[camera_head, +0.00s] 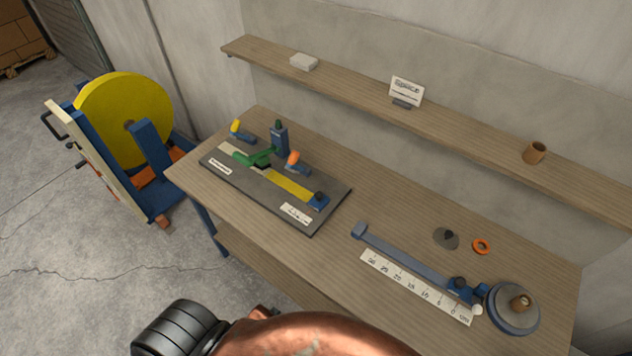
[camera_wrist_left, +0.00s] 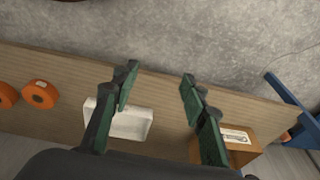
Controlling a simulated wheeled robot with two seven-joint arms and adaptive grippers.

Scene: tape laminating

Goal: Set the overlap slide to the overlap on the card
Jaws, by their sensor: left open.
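The card (camera_head: 406,89) stands in a small holder on the wall shelf; its writing is too small to read. A dark board (camera_head: 235,180) on the table carries a yellow strip (camera_head: 288,186), green parts, a blue block (camera_head: 318,201) at the strip's right end and a small white label (camera_head: 296,213). To its right a blue rail with a sliding piece (camera_head: 459,284) runs along a white centimetre scale (camera_head: 415,287). I cannot tell which piece is the overlap slide. My left gripper (camera_wrist_left: 158,78) is open and empty in the left wrist view. My right gripper is not visible.
A large yellow roll (camera_head: 125,115) sits on a blue stand left of the table. A round spool (camera_head: 513,308) and orange ring (camera_head: 482,247) lie at the table's right. In the wrist view, a white box (camera_wrist_left: 130,122), orange rolls (camera_wrist_left: 40,94) and a brown box (camera_wrist_left: 235,146) rest on wood.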

